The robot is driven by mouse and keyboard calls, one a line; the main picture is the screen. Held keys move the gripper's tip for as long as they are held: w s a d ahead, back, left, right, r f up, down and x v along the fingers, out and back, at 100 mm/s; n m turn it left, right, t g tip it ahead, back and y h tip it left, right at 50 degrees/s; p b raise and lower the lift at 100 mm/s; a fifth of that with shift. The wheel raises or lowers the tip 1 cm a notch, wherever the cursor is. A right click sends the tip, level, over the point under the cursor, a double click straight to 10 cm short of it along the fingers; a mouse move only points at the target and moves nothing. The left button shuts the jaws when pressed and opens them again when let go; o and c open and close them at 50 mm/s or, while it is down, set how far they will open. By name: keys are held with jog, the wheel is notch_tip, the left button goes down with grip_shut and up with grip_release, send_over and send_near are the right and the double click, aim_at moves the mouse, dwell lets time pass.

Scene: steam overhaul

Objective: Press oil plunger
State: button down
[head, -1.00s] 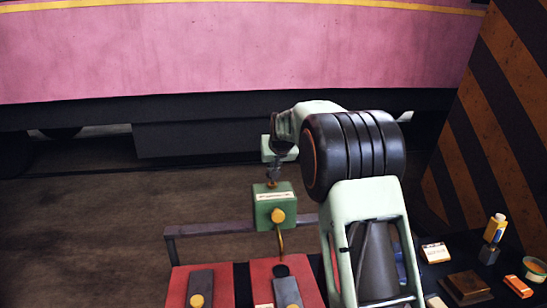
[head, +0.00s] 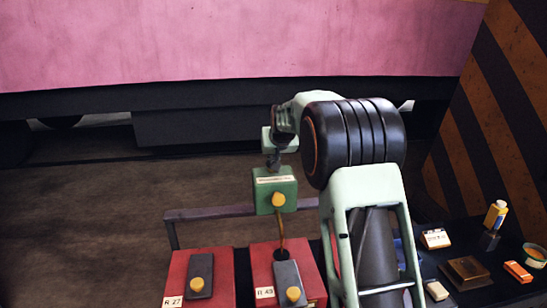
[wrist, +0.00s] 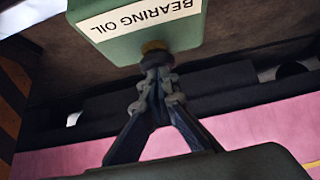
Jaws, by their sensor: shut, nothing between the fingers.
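The green bearing oil box (head: 274,191) with a white label and a yellow knob on its front stands above the red boxes, with a thin brass spout running down. Its label also shows in the wrist view (wrist: 140,14). My gripper (head: 274,164) is directly above the box, pointing down. In the wrist view my gripper (wrist: 157,60) is shut and empty, with its fingertips at the brass plunger (wrist: 154,46) on the box's top. They look touching or nearly so. The head view hides the plunger behind the fingertips.
A rail (head: 215,214) runs behind.

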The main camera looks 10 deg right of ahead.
jog(key=shift+s+f, duration=0.15)
jog(key=shift+f, duration=0.15)
jog(key=v, duration=1.2)
jog(key=shift+r, duration=0.25)
dwell(0.8)
jog(key=r+p, duration=0.1)
jog(key=w+r+p, duration=0.1)
jog(key=r, duration=0.1)
jog(key=r+p, duration=0.2)
jog(key=shift+w+r, duration=0.1)
jog(key=shift+w, duration=0.25)
